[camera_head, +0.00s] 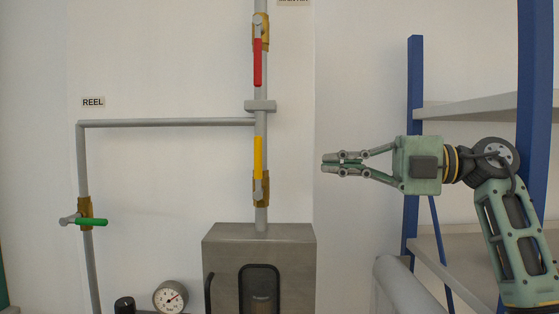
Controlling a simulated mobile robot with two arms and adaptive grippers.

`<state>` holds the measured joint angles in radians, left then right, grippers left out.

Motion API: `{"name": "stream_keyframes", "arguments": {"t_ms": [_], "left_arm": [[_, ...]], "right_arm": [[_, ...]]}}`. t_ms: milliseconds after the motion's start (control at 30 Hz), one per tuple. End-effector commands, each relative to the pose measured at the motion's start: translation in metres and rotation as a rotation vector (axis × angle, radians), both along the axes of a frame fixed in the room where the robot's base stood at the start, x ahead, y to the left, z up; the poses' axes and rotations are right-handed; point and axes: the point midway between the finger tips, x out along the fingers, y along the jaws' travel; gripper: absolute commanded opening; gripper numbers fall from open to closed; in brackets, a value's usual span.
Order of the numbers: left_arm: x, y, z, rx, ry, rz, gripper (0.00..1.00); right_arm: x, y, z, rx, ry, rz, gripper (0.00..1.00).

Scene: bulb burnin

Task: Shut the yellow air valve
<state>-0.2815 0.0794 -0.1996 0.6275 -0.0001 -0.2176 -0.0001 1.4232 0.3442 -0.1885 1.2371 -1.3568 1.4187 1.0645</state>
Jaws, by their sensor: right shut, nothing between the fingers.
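The yellow valve lever (258,157) is on the vertical grey pipe above the grey metal box. It points straight up, in line with the pipe, from a brass valve body (261,190) at its lower end. My right gripper (324,163) comes in from the right at about the lever's height. Its fingers are shut with nothing between them and point left. In the picture a gap separates the fingertips from the yellow lever; the depth between them is hard to tell. My left gripper is not in view.
A red lever (257,63) hangs down along the pipe higher up. A green lever (91,222) lies crosswise on the left branch pipe under the REEL label (93,102). A grey box (220,261) stands below. A blue-post shelf (414,90) stands behind my right arm.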

Motion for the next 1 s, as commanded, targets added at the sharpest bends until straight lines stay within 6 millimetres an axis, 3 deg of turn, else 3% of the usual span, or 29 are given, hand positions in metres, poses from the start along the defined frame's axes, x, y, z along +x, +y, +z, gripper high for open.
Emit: {"name": "stream_keyframes", "arguments": {"t_ms": [200, 300, 433, 700, 1000], "left_arm": [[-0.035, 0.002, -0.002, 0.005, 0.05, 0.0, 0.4], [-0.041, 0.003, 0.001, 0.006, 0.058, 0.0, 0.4], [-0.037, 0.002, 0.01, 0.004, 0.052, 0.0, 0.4], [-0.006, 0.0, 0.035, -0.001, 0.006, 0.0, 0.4], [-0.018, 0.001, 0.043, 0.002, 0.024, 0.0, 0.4]], "right_arm": [[0.0, 0.001, 0.0, 0.001, -0.001, 0.0, 0.0], [0.001, 0.007, 0.002, 0.001, 0.0, 0.003, 0.0], [0.004, 0.025, 0.003, 0.001, 0.001, 0.005, 0.0], [0.013, 0.073, 0.004, 0.002, 0.001, 0.005, 0.0], [0.019, 0.098, 0.001, 0.001, 0.001, 0.001, 0.0]]}}
